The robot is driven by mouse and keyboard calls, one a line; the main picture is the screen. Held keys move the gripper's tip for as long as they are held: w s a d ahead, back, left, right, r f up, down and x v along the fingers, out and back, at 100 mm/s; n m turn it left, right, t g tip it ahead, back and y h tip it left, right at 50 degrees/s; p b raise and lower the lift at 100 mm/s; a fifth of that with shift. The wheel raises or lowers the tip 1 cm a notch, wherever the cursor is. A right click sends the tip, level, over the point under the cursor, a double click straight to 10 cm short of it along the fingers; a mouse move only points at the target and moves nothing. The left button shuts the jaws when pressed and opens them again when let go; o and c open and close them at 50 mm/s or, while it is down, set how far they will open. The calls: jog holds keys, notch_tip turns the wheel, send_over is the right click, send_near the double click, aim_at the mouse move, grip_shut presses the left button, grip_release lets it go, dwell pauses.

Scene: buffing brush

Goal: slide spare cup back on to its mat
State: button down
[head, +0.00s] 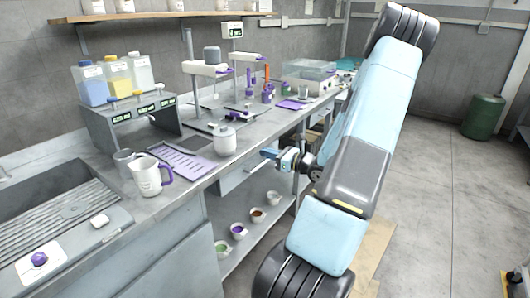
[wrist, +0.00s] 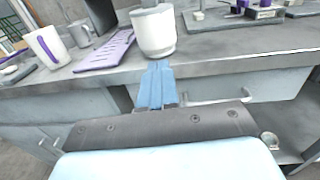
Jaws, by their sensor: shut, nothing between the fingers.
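A white, rounded cup-like vessel with a grey top (head: 225,140), which looks like the spare cup, stands upright near the counter's front edge. It also shows in the wrist view (wrist: 154,32). A flat purple slotted mat (head: 180,162) lies to its left, also in the wrist view (wrist: 104,50); the cup stands beside it. I cannot tell whether this is the cup's own mat. My gripper (head: 270,153) is in front of the counter, right of the cup in the head view. In the wrist view its blue fingers (wrist: 158,68) are shut and empty, pointing at the cup's base.
A white mug with a purple handle (head: 147,176) and a grey mug (head: 124,163) stand left of the mat. A stand with a grey cylinder (head: 211,68) rises behind the cup. A sink (head: 60,205) is at left. Small bowls (head: 238,231) sit on the lower shelf.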

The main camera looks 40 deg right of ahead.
aim_at(225, 143)
jog(key=x, duration=1.1)
jog(key=shift+w+a, duration=0.2)
jog(key=shift+w, duration=0.15)
